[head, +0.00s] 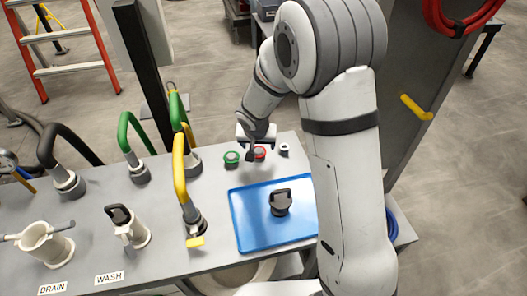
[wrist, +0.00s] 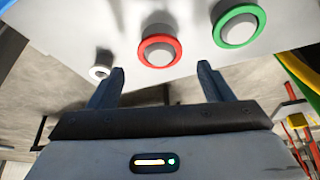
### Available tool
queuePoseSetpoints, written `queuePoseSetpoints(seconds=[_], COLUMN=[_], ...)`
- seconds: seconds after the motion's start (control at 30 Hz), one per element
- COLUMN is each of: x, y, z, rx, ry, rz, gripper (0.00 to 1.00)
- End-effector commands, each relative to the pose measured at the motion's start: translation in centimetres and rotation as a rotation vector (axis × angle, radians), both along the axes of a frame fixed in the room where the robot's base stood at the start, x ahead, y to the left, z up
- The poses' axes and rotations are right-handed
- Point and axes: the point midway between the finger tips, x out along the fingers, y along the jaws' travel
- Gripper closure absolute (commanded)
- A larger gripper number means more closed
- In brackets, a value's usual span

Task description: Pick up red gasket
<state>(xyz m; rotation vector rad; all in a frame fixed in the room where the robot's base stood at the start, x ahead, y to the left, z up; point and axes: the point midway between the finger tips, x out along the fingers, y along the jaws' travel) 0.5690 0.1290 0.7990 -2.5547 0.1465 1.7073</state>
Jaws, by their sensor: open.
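The red gasket (head: 262,153) is a ring around a light grey round piece near the far edge of the grey bench. In the wrist view the red gasket (wrist: 160,66) lies ahead of the fingertips, close to midway between them. My gripper (head: 256,146) is just above it in the head view and partly hides it. In the wrist view my gripper (wrist: 161,73) is open, with nothing between its fingers. I cannot tell the exact gap between the fingertips and the gasket.
A green gasket (head: 231,163) sits close left of the red one, and a small white ring (head: 284,147) to its right. A blue tray (head: 245,230) with a black-handled piece (head: 280,203) is nearer. Hose fittings with green and yellow handles (head: 180,165) stand left.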

Motion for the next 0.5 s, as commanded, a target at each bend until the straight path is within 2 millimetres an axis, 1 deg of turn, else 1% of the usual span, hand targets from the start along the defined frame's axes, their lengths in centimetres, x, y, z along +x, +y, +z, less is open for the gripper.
queuePoseSetpoints(seconds=[0.03,0.17,0.4,0.43,0.5], x=[0.3,0.8,0.9,0.9,0.9], y=[-0.1,-0.1,-0.1,-0.1,-0.1], z=[-0.9,-1.9,-2.0,-2.0,-2.0], rx=[-0.001,-0.001,0.000,0.000,0.001], ry=[0.002,0.001,-0.001,-0.001,0.000], rz=[0.001,0.001,0.001,0.001,0.001], gripper=[0.27,0.27,0.27,0.28,0.33])
